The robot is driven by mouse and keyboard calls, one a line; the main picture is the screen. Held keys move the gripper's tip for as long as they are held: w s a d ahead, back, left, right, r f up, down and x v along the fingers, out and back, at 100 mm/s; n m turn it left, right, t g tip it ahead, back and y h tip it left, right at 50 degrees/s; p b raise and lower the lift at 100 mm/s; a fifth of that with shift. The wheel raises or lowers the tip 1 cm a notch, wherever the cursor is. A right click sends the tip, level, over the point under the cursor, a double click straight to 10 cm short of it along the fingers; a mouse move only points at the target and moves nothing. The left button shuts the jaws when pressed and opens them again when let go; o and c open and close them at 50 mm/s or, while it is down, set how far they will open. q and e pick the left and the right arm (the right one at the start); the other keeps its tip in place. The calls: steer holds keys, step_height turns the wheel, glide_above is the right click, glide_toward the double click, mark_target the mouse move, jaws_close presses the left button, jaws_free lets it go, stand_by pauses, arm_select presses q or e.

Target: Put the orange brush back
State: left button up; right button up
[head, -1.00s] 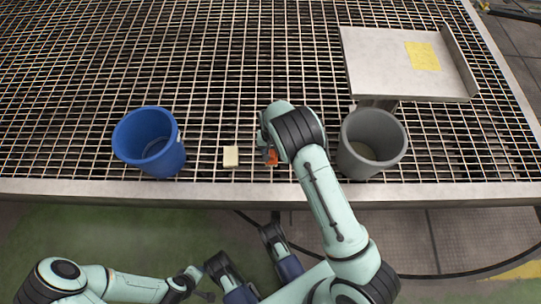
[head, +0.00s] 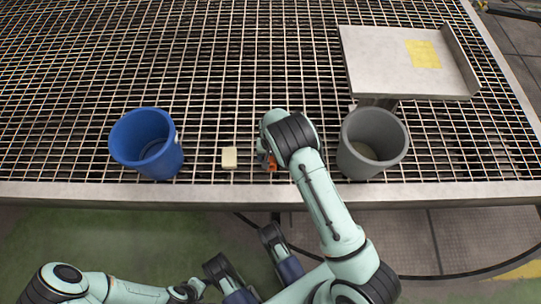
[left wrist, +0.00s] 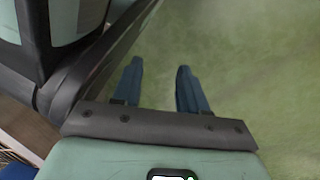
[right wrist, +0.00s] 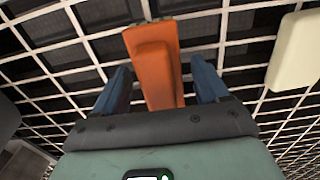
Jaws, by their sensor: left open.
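The orange brush (head: 272,165) lies on the grating near its front edge, partly hidden by my right arm in the head view. In the right wrist view the brush (right wrist: 153,60) lies between the two fingers of my right gripper (right wrist: 160,66). That gripper is open, with a narrow gap showing on each side of the brush. My left gripper (left wrist: 160,65) is open and empty, over the green floor in front of the grating.
A cream block (head: 229,158) sits left of the brush and also shows in the right wrist view (right wrist: 295,52). A blue bin (head: 148,145) stands further left, a grey bin (head: 372,142) close right. A metal tray (head: 385,65) with a yellow patch (head: 423,54) is behind.

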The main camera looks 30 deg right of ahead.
arm_select(q)
steer(key=shift+w+r, duration=0.1)
arm_select(e)
steer(key=shift+r, duration=0.1)
arm_select(q)
steer(key=w+d+r+t+p, duration=0.1)
steer(key=w+r+t+p, duration=0.1)
steer(key=w+r, duration=0.4)
steer(key=shift+w+t+p, duration=0.4)
steer(key=shift+w+p, duration=0.2)
steer(key=shift+p, duration=0.25)
arm_select(e)
step_height(320, 180, up, 12)
steer(key=shift+r, duration=0.1)
